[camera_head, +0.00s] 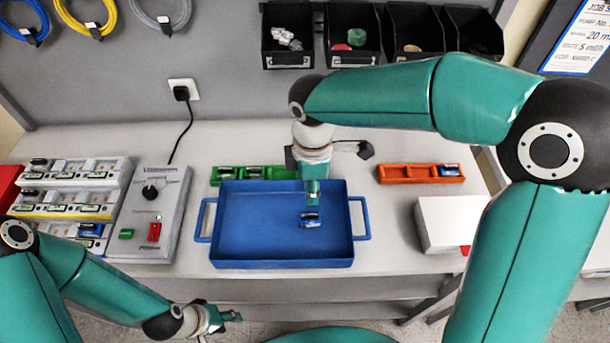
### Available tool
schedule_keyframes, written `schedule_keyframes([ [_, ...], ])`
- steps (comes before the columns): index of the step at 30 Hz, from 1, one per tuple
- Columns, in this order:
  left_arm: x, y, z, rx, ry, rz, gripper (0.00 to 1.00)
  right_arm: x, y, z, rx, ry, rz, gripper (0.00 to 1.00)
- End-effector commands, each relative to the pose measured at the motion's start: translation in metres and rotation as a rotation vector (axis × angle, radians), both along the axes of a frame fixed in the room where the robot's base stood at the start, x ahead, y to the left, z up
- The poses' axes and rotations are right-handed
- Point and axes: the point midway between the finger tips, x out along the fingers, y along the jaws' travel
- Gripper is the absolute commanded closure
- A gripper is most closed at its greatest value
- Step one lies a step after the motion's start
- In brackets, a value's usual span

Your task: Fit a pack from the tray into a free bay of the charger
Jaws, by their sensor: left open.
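The blue tray (245,257) stands at the middle of the bench. A dark blue and black pack (310,221) is in its right half; I cannot tell whether it is one pack or two side by side. My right gripper (312,198) points down just above it, seen edge-on, so its jaws and any contact are unclear. My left gripper (226,318) is open and empty, low in front of the bench. Two bay racks stand behind: a green one (245,182) with packs in it, partly hidden, and an orange one (408,174) with a pack at its right end. Which is the charger is unclear.
A white box (452,222) stands right. Black bins (288,40) hang on the back wall. Bench between tray and orange rack is clear.

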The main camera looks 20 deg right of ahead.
Motion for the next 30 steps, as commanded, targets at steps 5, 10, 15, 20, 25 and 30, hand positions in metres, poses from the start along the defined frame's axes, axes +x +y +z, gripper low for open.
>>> schedule_keyframes([
  [5, -0.001, 0.0, -0.011, 0.0, 0.002, -0.001, 0.59, 0.001, 0.002, -0.013, 0.0, 0.001, 0.006, 0.72],
  [10, -0.001, 0.0, -0.027, 0.0, 0.002, -0.001, 0.59, 0.001, 0.003, -0.032, -0.001, 0.002, 0.008, 0.72],
  [15, -0.001, 0.0, -0.046, 0.0, 0.001, 0.0, 0.59, 0.001, 0.004, -0.055, 0.0, 0.001, 0.01, 0.72],
  [20, -0.001, 0.0, -0.06, 0.0, 0.001, 0.0, 0.59, 0.001, 0.004, -0.073, 0.0, 0.001, 0.01, 0.72],
  [25, -0.001, 0.0, -0.068, 0.0, 0.001, 0.0, 0.59, 0.002, 0.004, -0.085, 0.0, 0.0, 0.01, 0.72],
  [30, -0.001, 0.0, -0.071, 0.0, 0.001, 0.0, 0.59, 0.002, 0.004, -0.089, 0.0, 0.0, 0.01, 0.72],
])
